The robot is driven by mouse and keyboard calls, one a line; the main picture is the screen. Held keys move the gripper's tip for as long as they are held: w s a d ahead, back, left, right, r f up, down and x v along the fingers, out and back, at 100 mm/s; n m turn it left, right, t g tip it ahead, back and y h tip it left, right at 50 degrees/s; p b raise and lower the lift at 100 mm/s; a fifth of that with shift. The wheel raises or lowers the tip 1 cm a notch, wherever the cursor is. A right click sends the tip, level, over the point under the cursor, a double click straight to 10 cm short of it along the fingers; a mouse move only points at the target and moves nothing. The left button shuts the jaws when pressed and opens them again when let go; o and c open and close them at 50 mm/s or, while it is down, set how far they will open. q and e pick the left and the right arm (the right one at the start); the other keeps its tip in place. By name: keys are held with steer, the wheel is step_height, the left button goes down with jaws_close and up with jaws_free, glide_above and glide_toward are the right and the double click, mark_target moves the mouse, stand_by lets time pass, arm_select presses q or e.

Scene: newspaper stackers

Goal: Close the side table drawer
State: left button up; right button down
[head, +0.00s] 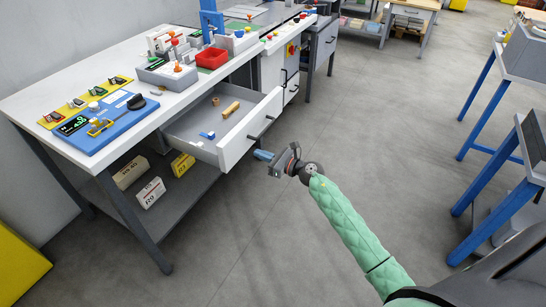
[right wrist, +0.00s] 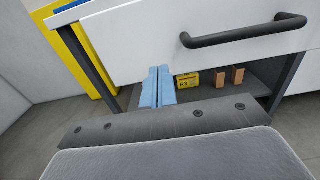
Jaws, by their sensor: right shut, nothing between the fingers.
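The side table (head: 70,155) stands at the left in the head view. Its white drawer (head: 247,129) is pulled out, with a few small items inside. The drawer front with its black bar handle (right wrist: 245,31) fills the upper part of the right wrist view. My right gripper (head: 262,155) is shut and empty, its blue fingers (right wrist: 158,87) close to the lower part of the drawer front. I cannot tell whether they touch it. My left gripper is not in view.
Yellow and white boxes (head: 183,164) lie on the shelf under the table. Tools and a red bin (head: 212,58) are on the tabletop. Blue-legged benches (head: 482,148) stand at the right. The grey floor (head: 330,130) between is clear.

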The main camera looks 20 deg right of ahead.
mark_target(242, 147)
steer(key=p+x, duration=0.1)
steer(key=x, duration=0.3)
steer(key=shift+w+a, duration=0.2)
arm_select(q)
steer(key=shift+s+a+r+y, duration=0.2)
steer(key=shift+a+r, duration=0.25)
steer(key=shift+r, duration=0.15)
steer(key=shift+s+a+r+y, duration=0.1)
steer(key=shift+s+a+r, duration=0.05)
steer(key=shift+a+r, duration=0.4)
arm_select(e)
steer(key=shift+w+a, duration=0.25)
steer(key=shift+w, duration=0.1)
